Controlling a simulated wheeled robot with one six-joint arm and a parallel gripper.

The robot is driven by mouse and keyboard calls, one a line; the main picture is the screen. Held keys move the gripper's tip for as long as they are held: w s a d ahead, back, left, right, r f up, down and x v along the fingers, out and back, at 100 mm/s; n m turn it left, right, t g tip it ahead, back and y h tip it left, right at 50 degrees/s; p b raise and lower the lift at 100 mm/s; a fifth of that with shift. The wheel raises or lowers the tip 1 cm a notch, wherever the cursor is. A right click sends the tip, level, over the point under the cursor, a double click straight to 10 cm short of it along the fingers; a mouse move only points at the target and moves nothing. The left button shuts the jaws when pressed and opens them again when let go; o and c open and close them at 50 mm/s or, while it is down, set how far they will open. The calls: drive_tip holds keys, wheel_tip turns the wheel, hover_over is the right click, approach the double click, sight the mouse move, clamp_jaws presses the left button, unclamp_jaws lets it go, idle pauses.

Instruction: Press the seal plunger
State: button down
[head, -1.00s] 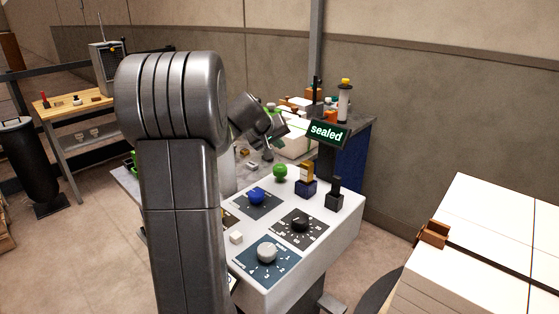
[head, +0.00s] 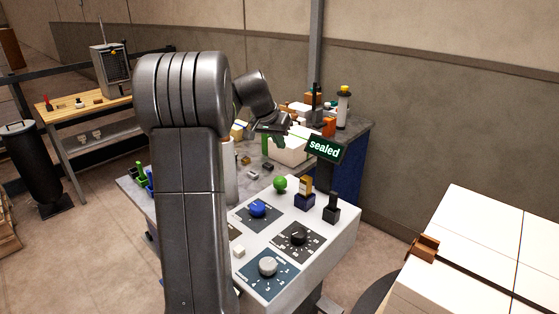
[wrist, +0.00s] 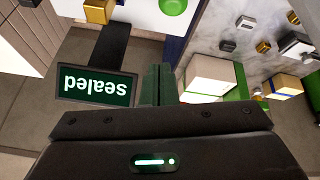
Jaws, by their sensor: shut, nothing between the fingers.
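The control panel (head: 318,240) carries a round green knob (head: 280,184), a gold-topped blue part (head: 305,193) and a black upright part (head: 331,209). I cannot tell for sure which is the seal plunger. A sign reading "sealed" (head: 324,149) stands at the panel's back edge. My gripper (head: 278,143) is shut and empty, above and behind the panel, left of the sign. In the wrist view the closed fingers (wrist: 160,86) lie between the sign (wrist: 97,86) and a white block (wrist: 209,76). The green knob (wrist: 173,5) shows at the top edge, apart from the fingers.
The panel also has a blue dial (head: 257,208), a black dial (head: 298,237) and a grey dial (head: 267,266). A cluttered bench with white and brown blocks lies behind. A large white paper stack (head: 480,250) stands at right. My arm hides the panel's left part.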

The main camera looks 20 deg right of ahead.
sight(282, 178)
drive_tip(key=a+r+m+y+p, duration=0.1)
drive_tip(key=a+r+m+g+y+p, duration=0.1)
drive_tip(key=m, duration=0.1)
drive_tip(key=shift+r, duration=0.1)
drive_tip(key=x, duration=0.4)
drive_tip(key=p+x, duration=0.1)
drive_tip(key=x, duration=0.3)
drive_tip(key=p+x, duration=0.1)
drive_tip(key=x, duration=0.4)
drive_tip(key=shift+a, duration=0.35)
drive_tip(key=shift+f, duration=0.55)
